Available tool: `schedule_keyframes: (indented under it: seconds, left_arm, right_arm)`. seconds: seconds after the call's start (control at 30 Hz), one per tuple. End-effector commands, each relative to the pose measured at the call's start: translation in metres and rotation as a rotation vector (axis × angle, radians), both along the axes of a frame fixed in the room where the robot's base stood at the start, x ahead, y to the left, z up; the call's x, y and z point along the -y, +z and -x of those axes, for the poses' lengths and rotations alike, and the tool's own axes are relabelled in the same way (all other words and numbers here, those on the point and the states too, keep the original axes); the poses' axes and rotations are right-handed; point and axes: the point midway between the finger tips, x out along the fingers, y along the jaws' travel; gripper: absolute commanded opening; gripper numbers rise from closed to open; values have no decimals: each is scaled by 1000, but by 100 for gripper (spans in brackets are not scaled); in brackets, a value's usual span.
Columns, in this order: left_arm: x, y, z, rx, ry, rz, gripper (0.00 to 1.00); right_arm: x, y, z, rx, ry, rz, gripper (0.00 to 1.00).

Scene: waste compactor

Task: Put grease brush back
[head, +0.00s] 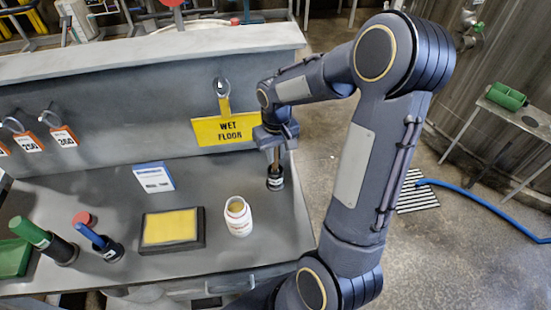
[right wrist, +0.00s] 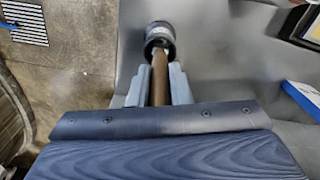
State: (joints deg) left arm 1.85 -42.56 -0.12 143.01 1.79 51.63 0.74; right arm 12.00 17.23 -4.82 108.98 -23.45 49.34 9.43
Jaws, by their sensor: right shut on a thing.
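The grease brush has a brown handle (head: 275,158), which also shows in the right wrist view (right wrist: 159,80). My right gripper (head: 276,138) is shut on this handle near the back right of the bench; its two fingers flank the handle in the right wrist view (right wrist: 155,88). Directly below the handle is a black round holder with a pale label (head: 275,182), seen also in the right wrist view (right wrist: 159,38). The handle's lower end meets the holder's mouth in the picture; the bristles are hidden. My left gripper is not in view.
On the grey bench (head: 210,265) stand a white bottle (head: 238,217), a yellow pad in a black tray (head: 171,230), a blue-white box (head: 153,177), and blue-handled (head: 92,236) and green-handled (head: 30,232) tools in black holders. A yellow wet-floor sign (head: 223,130) hangs behind.

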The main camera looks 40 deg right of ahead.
Motion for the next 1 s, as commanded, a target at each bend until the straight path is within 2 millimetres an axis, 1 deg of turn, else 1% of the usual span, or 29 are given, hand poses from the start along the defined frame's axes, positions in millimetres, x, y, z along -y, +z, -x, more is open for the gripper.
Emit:
schedule_keyframes:
  seconds: [0.03,0.3,0.43,0.47,0.6,0.63,0.87,0.97,1.0]
  left_arm:
    - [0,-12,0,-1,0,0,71]
    - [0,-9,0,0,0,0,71]
    - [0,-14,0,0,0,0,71]
    - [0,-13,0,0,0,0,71]
    - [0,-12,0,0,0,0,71]
    - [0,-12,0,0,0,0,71]
    - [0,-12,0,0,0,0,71]
    - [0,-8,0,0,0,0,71]
    - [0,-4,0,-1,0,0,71]
  right_arm:
    - [0,-14,0,-1,0,0,0]
    - [0,-12,0,1,0,0,0]
    - [0,-16,0,0,0,0,0]
    - [0,-16,0,1,0,0,19]
    - [0,-15,0,0,0,0,37]
    - [0,-15,0,0,0,0,40]
    - [0,-15,0,0,0,0,40]
    - [0,-10,0,1,0,0,40]
    - [0,-5,0,1,0,0,40]
